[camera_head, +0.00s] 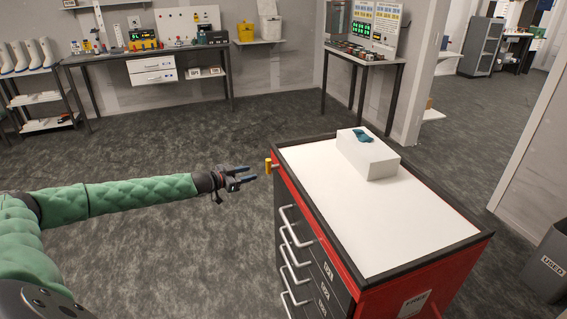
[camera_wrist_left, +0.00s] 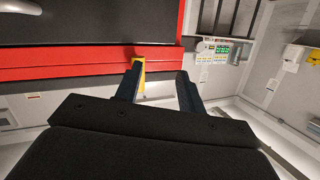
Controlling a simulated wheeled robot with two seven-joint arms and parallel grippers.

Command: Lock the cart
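The red and black cart (camera_head: 360,205) stands at the centre right with a white top and several drawers with silver handles. A small yellow lock piece (camera_head: 268,166) sticks out from its far left corner. My left gripper (camera_head: 250,176) is just left of this yellow piece, fingers pointing at it. In the left wrist view the gripper (camera_wrist_left: 157,82) has its fingers apart, with nothing held. The yellow piece (camera_wrist_left: 138,72) shows there by the left fingertip, in front of the red cart edge (camera_wrist_left: 80,62); contact cannot be told. My right gripper is not in view.
A white box (camera_head: 368,158) with a teal item lies on the cart top. Benches with equipment (camera_head: 150,52) line the back wall. A grey bin marked USED (camera_head: 548,265) stands at the right edge. The floor left of the cart is clear.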

